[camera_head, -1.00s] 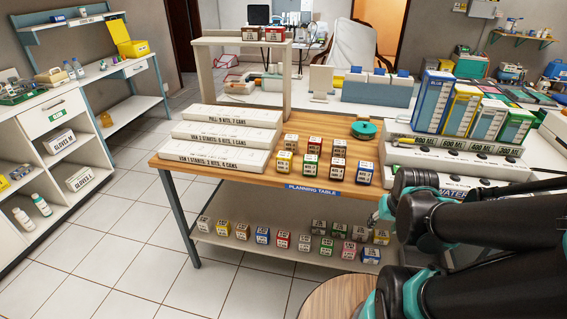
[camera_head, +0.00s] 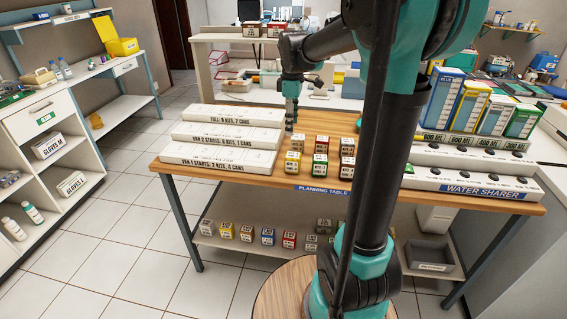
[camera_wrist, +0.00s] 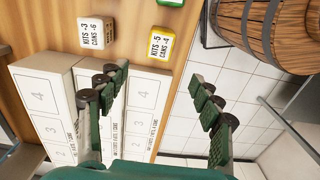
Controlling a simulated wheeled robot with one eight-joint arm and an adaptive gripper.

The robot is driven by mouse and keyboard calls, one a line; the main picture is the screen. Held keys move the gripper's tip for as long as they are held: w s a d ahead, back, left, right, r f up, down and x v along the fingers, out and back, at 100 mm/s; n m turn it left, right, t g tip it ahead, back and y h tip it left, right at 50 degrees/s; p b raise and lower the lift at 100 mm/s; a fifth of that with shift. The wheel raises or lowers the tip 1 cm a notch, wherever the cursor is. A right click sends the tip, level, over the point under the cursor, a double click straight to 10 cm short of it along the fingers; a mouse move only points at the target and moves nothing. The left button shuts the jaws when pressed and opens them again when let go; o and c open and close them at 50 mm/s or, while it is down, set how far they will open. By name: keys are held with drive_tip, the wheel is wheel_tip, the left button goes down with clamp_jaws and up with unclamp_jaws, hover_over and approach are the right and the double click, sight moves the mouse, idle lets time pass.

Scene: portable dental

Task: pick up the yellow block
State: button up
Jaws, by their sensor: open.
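The yellow block (camera_head: 292,162), white-faced with yellow edges, stands at the front left of a group of small blocks on the wooden planning table (camera_head: 270,178). In the wrist view the yellow block (camera_wrist: 161,45) reads "KITS -5" and lies near the table edge, beyond my fingertips. My gripper (camera_head: 291,118) hangs above the table behind the yellow block, pointing down. In the wrist view my gripper (camera_wrist: 160,98) has its fingers wide apart with nothing between them. The gripper is apart from the block.
A green block (camera_head: 320,168) stands right of the yellow one, and a white block (camera_head: 297,143) behind it. Long white boxes (camera_head: 222,155) lie to the left. More blocks, some yellow (camera_head: 226,231), stand on the lower shelf. My arm hides the table's right part.

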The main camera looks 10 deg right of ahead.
sight(293, 155)
wheel_tip(293, 155, down, 10)
drive_tip(key=shift+r, duration=0.2)
drive_tip(key=shift+d+f, duration=0.15)
drive_tip(key=shift+f, duration=1.45)
drive_tip(key=shift+d+f, duration=0.15)
drive_tip(key=shift+f, duration=1.4)
drive_tip(key=shift+s, duration=0.1)
drive_tip(key=shift+c, duration=0.4)
drive_tip(key=c, duration=1.2)
